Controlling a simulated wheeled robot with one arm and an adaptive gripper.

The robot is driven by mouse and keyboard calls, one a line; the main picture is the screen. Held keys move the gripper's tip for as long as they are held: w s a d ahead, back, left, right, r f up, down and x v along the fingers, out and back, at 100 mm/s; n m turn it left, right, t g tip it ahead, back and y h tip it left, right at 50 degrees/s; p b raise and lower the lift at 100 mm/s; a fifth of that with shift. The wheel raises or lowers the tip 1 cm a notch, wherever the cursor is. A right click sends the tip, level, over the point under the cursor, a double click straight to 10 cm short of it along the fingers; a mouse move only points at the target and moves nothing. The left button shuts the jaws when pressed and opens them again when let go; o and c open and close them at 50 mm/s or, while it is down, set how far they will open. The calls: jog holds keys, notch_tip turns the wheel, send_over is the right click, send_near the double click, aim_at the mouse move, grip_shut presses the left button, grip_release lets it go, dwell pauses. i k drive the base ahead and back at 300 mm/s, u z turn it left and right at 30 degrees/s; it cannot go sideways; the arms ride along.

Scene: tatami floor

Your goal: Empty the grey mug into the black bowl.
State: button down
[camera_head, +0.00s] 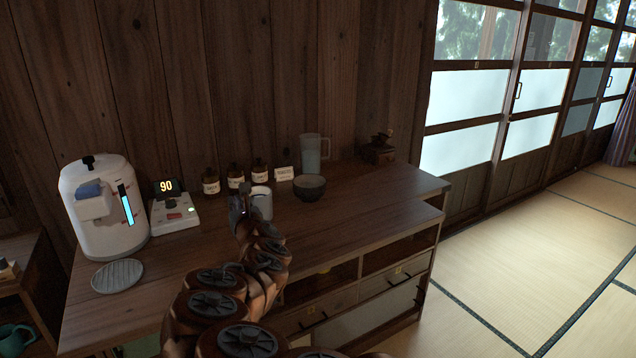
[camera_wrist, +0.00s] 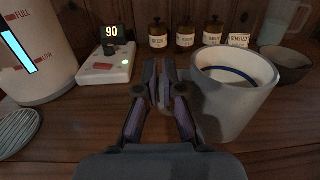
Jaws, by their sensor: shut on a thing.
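The grey mug (camera_head: 262,207) is upright at the counter's middle; it stands large at the right of the wrist view (camera_wrist: 232,108). Its mouth faces up, with a blue ring on the pale inner wall; I cannot tell how much is in it. My gripper (camera_wrist: 165,85) is shut at the mug's left side, where the handle would be; the fingers hide the grip. In the head view my gripper (camera_head: 238,207) is left of the mug. The black bowl (camera_head: 309,190) stands upright behind and right of the mug, apart from it; it also shows in the wrist view (camera_wrist: 288,68).
Several brown bottles (camera_head: 236,178) and a small label card (camera_head: 284,173) stand behind the mug. A clear pitcher (camera_head: 311,155) and a wooden grinder (camera_head: 378,150) are behind the bowl. The counter's right front (camera_head: 370,210) is clear.

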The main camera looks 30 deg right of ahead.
aim_at(310, 189)
jog(key=z, duration=2.1)
jog(key=i, duration=0.7)
jog(key=u, duration=3.3)
jog(key=i, duration=0.25)
jog(key=u, duration=0.05)
